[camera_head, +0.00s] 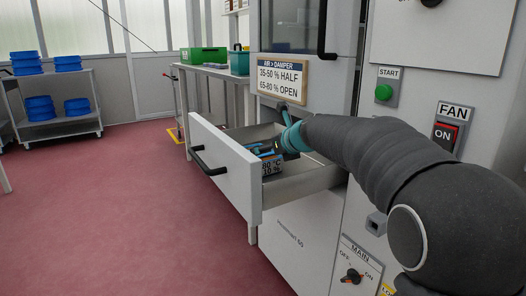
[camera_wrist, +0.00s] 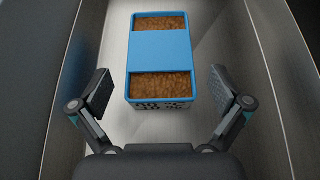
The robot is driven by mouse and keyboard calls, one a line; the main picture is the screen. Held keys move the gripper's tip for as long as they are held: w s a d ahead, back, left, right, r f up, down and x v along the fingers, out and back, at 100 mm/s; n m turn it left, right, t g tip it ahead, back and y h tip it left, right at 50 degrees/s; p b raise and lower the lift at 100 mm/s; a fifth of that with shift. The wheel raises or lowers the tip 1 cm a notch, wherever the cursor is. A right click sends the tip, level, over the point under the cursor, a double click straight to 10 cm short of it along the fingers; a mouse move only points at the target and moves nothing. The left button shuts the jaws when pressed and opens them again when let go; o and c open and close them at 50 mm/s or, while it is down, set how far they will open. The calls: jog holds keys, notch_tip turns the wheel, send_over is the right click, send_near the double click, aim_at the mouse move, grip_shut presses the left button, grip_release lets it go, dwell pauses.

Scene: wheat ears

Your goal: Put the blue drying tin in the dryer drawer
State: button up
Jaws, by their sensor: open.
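The blue drying tin (camera_wrist: 160,52) lies inside the dryer drawer (camera_wrist: 225,30), seen from above in the wrist view. It is a long box with brown grain showing at both ends and a plain blue band across its middle. It appears to rest on the metal floor. My gripper (camera_wrist: 162,84) is open, with one finger on each side of the tin's near part and gaps between. In the head view the drawer (camera_head: 226,170) is pulled out.
The drawer's side walls stand close around my gripper. A sign (camera_head: 282,77) hangs above the drawer. START (camera_head: 383,92), FAN (camera_head: 445,135) and MAIN (camera_head: 353,276) switches are on the cabinet at right. A rack with blue tins (camera_head: 40,108) stands far left. The red floor between is clear.

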jog(key=v, duration=0.5)
jog(key=shift+s+d+r, duration=0.15)
jog(key=shift+s, duration=0.15)
dwell(0.9)
